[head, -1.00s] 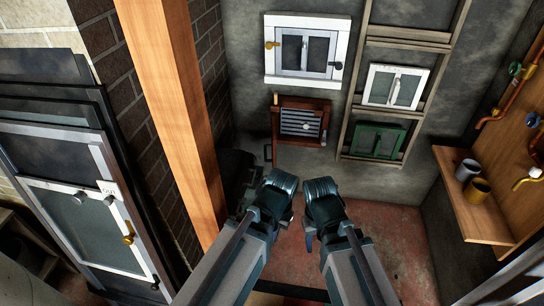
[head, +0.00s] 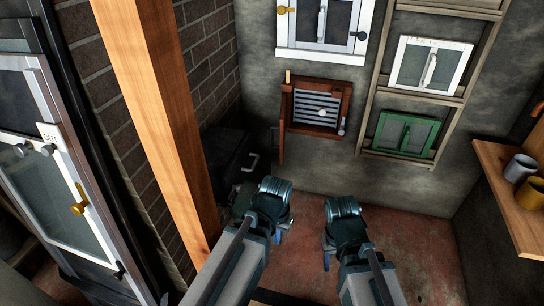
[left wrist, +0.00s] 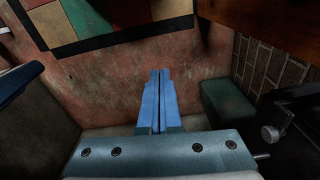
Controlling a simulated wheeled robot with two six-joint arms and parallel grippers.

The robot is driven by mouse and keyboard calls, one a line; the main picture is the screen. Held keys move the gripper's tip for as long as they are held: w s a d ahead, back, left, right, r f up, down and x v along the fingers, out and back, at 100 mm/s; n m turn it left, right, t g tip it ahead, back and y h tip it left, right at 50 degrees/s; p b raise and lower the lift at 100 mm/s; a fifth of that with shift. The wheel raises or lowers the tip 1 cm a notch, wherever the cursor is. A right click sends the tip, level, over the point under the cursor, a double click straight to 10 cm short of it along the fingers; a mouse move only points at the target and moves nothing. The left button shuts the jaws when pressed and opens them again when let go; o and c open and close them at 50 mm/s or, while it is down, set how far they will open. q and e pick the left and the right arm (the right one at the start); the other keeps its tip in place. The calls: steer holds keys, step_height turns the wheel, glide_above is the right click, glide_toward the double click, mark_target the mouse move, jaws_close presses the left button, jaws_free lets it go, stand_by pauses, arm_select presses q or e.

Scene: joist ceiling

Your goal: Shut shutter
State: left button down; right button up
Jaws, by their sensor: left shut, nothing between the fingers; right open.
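A small red-brown wooden shutter unit (head: 318,108) with grey slats and a pale round knob is on the back wall in the head view. A narrow brown leaf (head: 282,135) stands out from its left side, seen nearly edge-on, so it appears open. My left gripper (head: 278,237) is below and left of the unit, apart from it. Its blue fingers are shut together and empty in the left wrist view (left wrist: 158,98). My right gripper (head: 327,255) is below the unit, open and touching nothing visible; its fingers are partly hidden.
A white window (head: 285,53) is above the shutter. A rack to the right holds a white window (head: 408,75) and a green one (head: 432,150). A wooden post (head: 150,110) stands at left, a dark box (head: 222,155) below left. A shelf (head: 500,190) with mugs is at right.

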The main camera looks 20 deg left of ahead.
arm_select(q)
steer(key=w+f+n+t+h+b, duration=0.15)
steer(key=w+f+b, duration=0.45)
steer(key=f+b, duration=0.6)
steer(key=w+d+f+t+h+b, duration=0.3)
steer(key=w+t+b, duration=0.1)
steer(key=w, duration=0.3)
steer(key=w+a+r+n+t+b, duration=0.2)
steer(key=w+r+n+t, duration=0.65)
steer(key=w+r, duration=0.55)
steer(key=w+a+r+n+t+y, duration=0.1)
steer(key=w+a+n+y, duration=0.2)
steer(key=a+n+y, duration=0.3)
steer(key=w+a+r+n+t+y, duration=0.2)
steer(key=w+a+n+y, duration=0.15)
steer(key=a+n, duration=0.35)
steer(key=x, duration=0.9)
steer(key=shift+w+f+y, duration=0.15)
steer(key=shift+f+y, duration=0.15)
steer(key=shift+f, duration=0.1)
steer(key=shift+d, duration=0.1)
